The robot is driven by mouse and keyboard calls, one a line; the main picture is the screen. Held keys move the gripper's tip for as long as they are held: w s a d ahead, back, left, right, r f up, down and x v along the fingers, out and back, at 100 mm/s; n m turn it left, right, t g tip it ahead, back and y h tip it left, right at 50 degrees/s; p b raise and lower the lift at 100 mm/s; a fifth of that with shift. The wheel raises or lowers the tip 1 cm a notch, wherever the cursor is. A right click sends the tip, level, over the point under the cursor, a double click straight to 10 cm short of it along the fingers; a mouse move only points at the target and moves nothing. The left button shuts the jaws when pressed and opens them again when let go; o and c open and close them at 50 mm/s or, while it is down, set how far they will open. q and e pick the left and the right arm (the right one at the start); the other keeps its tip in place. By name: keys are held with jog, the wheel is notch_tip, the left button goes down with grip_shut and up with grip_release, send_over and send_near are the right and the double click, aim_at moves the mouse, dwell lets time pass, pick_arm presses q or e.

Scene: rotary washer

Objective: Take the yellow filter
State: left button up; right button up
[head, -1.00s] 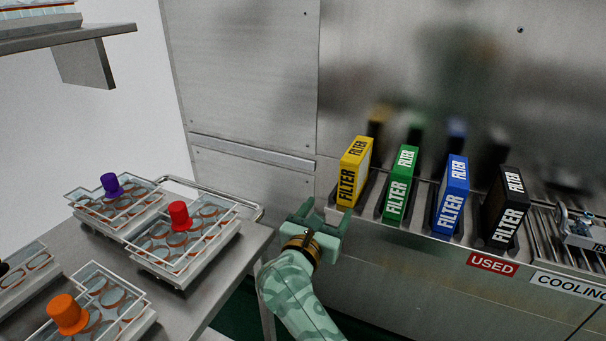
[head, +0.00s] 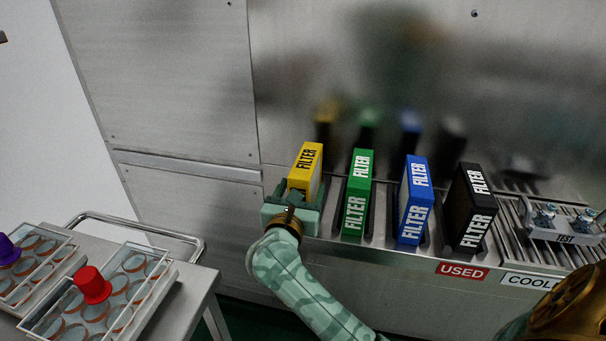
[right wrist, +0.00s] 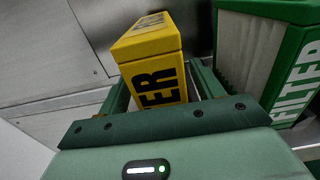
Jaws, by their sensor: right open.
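The yellow filter (head: 307,160) stands upright at the left end of the filter row in the head view. Its lower front is hidden behind my right gripper (head: 296,192). My right gripper is open, with one finger on each side of the yellow filter. In the right wrist view the yellow filter (right wrist: 158,60) rises between the two fingers of the gripper (right wrist: 161,85). Gaps show beside it, and I cannot tell whether either finger touches it. My left gripper is not in view.
The green filter (head: 357,190) stands close to the right of the gripper. The blue filter (head: 416,200) and black filter (head: 473,205) follow, above a red "USED" label (head: 462,271). A metal wall rises behind. A cart (head: 190,300) with trays stands at lower left.

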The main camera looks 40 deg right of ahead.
jog(key=shift+w+d+f, duration=0.2)
jog(key=shift+w+d, duration=0.3)
jog(key=shift+d, duration=0.1)
jog(key=shift+s+a+r, duration=0.15)
jog(key=shift+s+r, duration=0.05)
jog(key=shift+s, duration=0.05)
jog(key=shift+s+a+r, duration=0.1)
jog(key=shift+s, duration=0.05)
jog(key=c, duration=1.2)
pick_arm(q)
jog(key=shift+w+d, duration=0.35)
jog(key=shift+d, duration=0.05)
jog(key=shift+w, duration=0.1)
